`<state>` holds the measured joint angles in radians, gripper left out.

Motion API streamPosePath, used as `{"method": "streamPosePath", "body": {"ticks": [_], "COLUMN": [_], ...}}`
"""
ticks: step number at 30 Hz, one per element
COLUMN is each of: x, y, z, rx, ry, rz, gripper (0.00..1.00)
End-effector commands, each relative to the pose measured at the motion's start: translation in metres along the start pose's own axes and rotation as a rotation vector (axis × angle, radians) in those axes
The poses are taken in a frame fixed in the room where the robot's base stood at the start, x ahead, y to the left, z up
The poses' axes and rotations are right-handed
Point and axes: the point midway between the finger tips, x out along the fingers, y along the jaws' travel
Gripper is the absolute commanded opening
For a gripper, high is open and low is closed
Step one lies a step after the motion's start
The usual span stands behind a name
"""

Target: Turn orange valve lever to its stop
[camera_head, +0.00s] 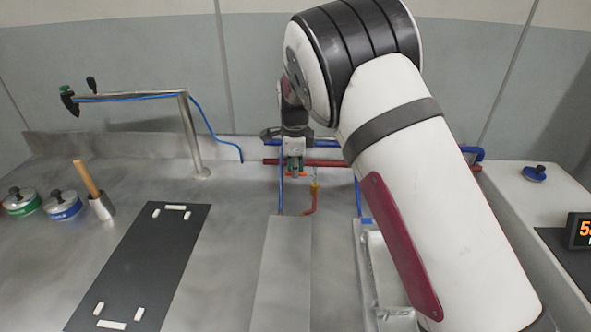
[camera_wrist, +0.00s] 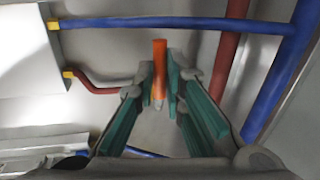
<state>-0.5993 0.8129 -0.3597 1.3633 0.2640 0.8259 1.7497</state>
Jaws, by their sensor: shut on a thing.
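The orange valve lever (camera_wrist: 159,56) stands upright in the wrist view, with its end showing beyond my fingertips. My gripper (camera_wrist: 160,88) has its teal-padded fingers on either side of the lever and is shut on it. The lower part of the lever and the valve body are largely hidden by the fingers. In the head view my gripper (camera_head: 294,164) points down at the pipes by the back wall, and only a small bit of orange shows beside it.
Blue pipe (camera_wrist: 180,23) and red pipe (camera_wrist: 230,50) run close around my gripper. A dark mat (camera_head: 140,265) with white pieces lies on the metal bench. A bent metal post (camera_head: 190,135) carries a blue hose. Green and blue lidded tins (camera_head: 62,206) stand at left.

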Motion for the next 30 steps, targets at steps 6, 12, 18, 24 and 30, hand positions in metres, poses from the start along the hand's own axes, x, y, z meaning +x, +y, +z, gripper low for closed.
{"method": "streamPosePath", "body": {"ticks": [6,12,18,24,30], "x": [0.000,0.001,0.001,0.000,-0.015], "y": [0.000,0.000,0.000,0.000,-0.001], "z": [0.000,0.000,0.000,0.000,0.001], "rx": [0.010,0.009,0.008,0.008,0.007], "ry": [0.002,0.002,0.002,0.002,0.000], "rz": [0.000,0.001,0.001,0.000,-0.003], "gripper": [0.00,0.00,0.31,0.31,0.31]}}
